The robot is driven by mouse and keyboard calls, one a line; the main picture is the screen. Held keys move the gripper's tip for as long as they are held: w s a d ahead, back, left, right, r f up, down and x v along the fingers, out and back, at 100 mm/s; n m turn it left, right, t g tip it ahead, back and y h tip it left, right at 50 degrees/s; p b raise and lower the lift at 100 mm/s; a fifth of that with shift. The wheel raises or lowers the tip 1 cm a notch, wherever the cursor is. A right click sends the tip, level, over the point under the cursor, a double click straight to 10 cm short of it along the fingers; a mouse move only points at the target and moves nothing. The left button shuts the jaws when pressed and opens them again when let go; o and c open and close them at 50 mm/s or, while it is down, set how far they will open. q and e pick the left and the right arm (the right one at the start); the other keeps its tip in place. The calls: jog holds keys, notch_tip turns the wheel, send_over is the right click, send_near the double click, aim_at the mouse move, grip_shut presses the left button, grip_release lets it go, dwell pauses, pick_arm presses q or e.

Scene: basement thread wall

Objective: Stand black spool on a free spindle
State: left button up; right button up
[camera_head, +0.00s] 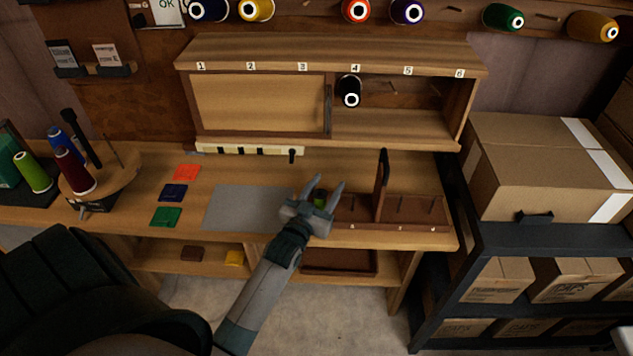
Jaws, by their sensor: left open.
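The black spool (350,92) sits under label 4 in the open right half of the wooden cabinet (330,50), its white-ringed end facing me. Bare spindles show to its right, under label 5 (393,88) and under label 6 (435,89). My left gripper (324,188) is open, its fingers pointing up, over the bench in front of the cabinet and well below the black spool. A small green thing (319,200) shows at its fingers; I cannot tell whether it lies between or behind them.
A sliding panel (260,103) covers the cabinet's left half. A brown rack (415,210) with small pegs and an upright divider (382,172) stands right of my gripper. Colored spools hang on the wall rail above. A grey mat (240,208) lies clear. A carton (535,165) stands at right.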

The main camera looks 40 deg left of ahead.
pick_arm(q)
jog(key=shift+s, duration=0.3)
jog(key=s+d+b, duration=0.2)
jog(key=s+b, duration=0.1)
jog(key=s, duration=1.3)
jog(key=shift+s+d, duration=0.3)
jog(key=shift+d, duration=0.1)
pick_arm(e)
jog(key=w+a+r+t+y, duration=0.1)
jog(key=w+a+r+t, duration=0.1)
jog(key=w, duration=0.9)
jog(key=shift+a+t, duration=0.6)
jog(key=shift+a, duration=0.6)
jog(key=shift+s+f, duration=0.1)
pick_arm(q)
jog(key=shift+f, duration=0.1)
